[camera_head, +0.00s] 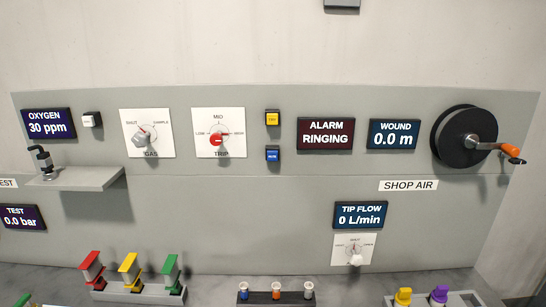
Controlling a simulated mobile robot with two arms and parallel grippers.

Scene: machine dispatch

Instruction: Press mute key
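A blue key (272,154) with small, hard-to-read lettering is on the grey panel, just left of the alarm display. A yellow key (272,118) is straight above it, its lettering also too small to read surely. The alarm display (326,135) reads "ALARM RINGING" on a dark red ground. Nothing touches either key. Neither of my grippers is in view.
The grey panel (230,215) also bears a TRIP dial (218,140), a GAS dial (144,138), a white key (92,119) and a reel (465,136) with a crank. A small shelf (85,179) juts out at left. Coloured items stand along the bench below.

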